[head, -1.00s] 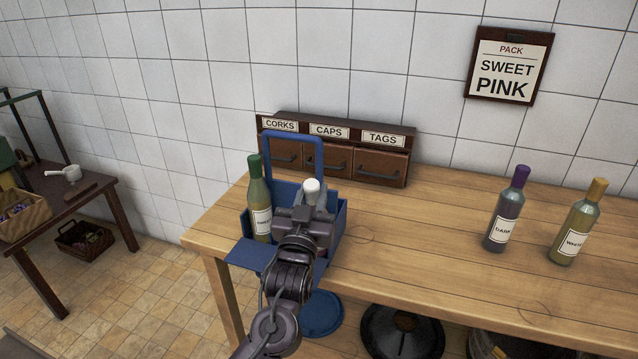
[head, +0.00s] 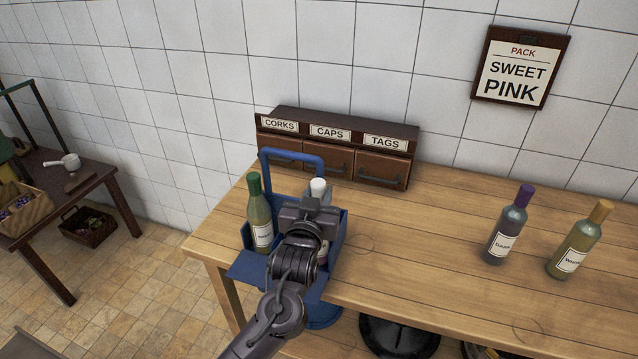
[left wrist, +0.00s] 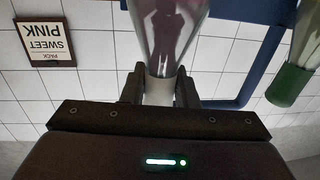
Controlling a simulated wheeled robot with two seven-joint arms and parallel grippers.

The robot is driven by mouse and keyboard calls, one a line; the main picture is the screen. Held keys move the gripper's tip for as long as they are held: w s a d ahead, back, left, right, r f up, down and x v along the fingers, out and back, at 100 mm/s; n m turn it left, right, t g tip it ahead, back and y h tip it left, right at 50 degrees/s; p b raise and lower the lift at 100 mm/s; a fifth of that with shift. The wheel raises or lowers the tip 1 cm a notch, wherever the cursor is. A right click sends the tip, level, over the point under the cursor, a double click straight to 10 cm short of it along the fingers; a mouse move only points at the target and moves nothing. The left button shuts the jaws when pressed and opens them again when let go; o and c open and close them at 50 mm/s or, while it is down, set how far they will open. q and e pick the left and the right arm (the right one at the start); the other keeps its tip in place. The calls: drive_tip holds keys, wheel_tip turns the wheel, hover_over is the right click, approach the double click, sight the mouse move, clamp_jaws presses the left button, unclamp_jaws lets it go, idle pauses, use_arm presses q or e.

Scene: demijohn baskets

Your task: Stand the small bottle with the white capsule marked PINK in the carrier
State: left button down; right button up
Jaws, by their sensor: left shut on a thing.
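The bottle with the white capsule (head: 318,186) is upright over the right half of the blue carrier (head: 292,159), mostly hidden behind my left gripper (head: 317,203). I cannot tell whether its base touches the carrier floor. In the left wrist view, which is upside down, the jaws are shut on the white neck (left wrist: 159,91) below the pinkish glass body. A green-capsuled bottle (head: 259,224) stands in the carrier's left half. Its green top also shows in the left wrist view (left wrist: 290,84). My right gripper is not in view.
A dark purple-capped bottle (head: 507,228) and a yellow-capped bottle (head: 579,243) stand on the right of the wooden bench (head: 420,265). A drawer box (head: 340,132) stands behind the carrier. The wall sign (head: 516,68) reads PACK SWEET PINK. The bench middle is clear.

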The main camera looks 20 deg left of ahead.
use_arm(q)
drive_tip(key=shift+s+f+b, duration=0.25)
drive_tip(key=shift+f+b, duration=0.3)
drive_tip(key=shift+b, duration=0.05)
drive_tip(key=c, duration=1.1)
unclamp_jaws()
drive_tip(key=shift+s+f, duration=0.1)
drive_tip(key=shift+f, duration=0.1)
drive_tip(key=s+b, duration=0.1)
drive_tip(key=s, duration=0.3)
drive_tip(key=s+d+b, duration=0.1)
drive_tip(key=s, duration=0.3)
drive_tip(key=s+b, duration=0.1)
drive_tip(key=s, duration=0.3)
drive_tip(key=shift+d+r, duration=0.1)
drive_tip(key=shift+d, duration=0.05)
